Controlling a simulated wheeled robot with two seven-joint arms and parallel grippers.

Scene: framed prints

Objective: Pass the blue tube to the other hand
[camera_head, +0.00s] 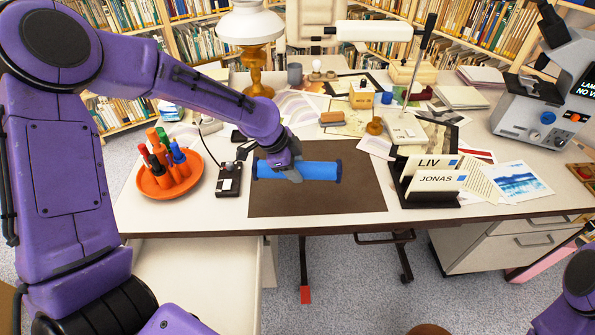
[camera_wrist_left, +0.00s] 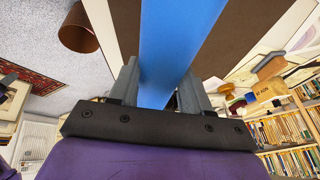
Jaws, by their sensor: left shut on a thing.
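The blue tube (camera_head: 310,170) lies sideways over the brown desk mat (camera_head: 330,203) in the head view, with dark end caps. My left gripper (camera_head: 290,174) is shut on the tube near its left part. In the left wrist view the blue tube (camera_wrist_left: 168,45) runs between the two grey fingers of my left gripper (camera_wrist_left: 160,88). I cannot tell whether the tube touches the mat. Part of my purple right arm (camera_head: 575,300) shows at the lower right of the head view; its gripper is out of view.
An orange dish (camera_head: 150,186) with several markers and a black device (camera_head: 229,178) stand left of the mat. A card holder (camera_head: 432,182) stands right of it, with a microscope (camera_head: 545,95) farther right. A lamp (camera_head: 252,45) stands behind. The mat's front part is clear.

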